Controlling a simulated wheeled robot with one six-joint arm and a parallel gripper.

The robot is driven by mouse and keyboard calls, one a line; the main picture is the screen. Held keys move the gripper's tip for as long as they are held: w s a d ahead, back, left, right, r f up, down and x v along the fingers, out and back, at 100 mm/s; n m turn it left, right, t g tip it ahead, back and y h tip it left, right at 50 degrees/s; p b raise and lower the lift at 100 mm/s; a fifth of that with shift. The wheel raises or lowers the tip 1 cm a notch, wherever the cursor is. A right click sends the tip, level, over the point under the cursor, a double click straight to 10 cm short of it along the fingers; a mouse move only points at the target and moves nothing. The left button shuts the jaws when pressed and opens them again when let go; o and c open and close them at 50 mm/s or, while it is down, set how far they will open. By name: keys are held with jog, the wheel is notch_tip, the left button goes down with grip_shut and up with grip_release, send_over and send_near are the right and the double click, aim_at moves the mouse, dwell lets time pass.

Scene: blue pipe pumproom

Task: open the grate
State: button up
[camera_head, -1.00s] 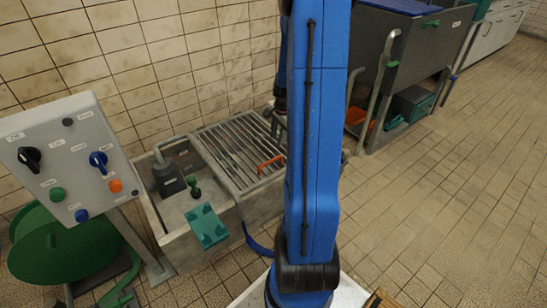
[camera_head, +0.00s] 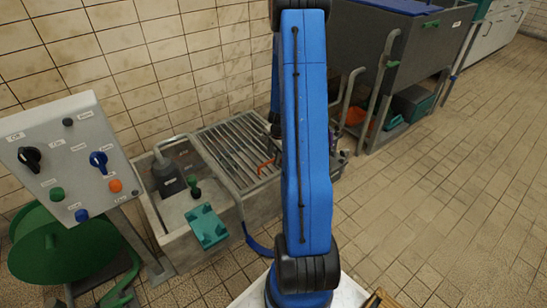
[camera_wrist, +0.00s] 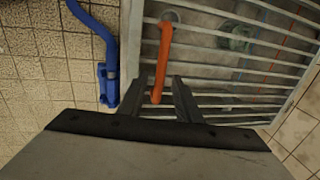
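The grate (camera_head: 238,146) is a panel of grey metal bars lying flat over the right part of a concrete basin. It also shows in the wrist view (camera_wrist: 235,101). An orange handle (camera_wrist: 163,60) is fixed on the bars, and it shows in the head view (camera_head: 266,166) just left of my arm. My gripper (camera_wrist: 157,90) is open, with one finger on each side of the handle's near end. I cannot tell whether the fingers touch it. In the head view my blue arm hides part of the gripper and the grate's right side.
The basin's open left part holds a grey pump (camera_head: 168,177) and a green valve handle (camera_head: 195,186). A teal bracket (camera_head: 208,226) sits on its front edge. A control panel (camera_head: 68,160) stands at left. A grey tank (camera_head: 405,55) stands right. The floor at right is clear.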

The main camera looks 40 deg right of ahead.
jog(key=shift+f, duration=0.3)
jog(key=shift+c, duration=0.3)
grip_shut()
jog(key=shift+w+r, duration=0.1)
jog(key=shift+r, duration=0.1)
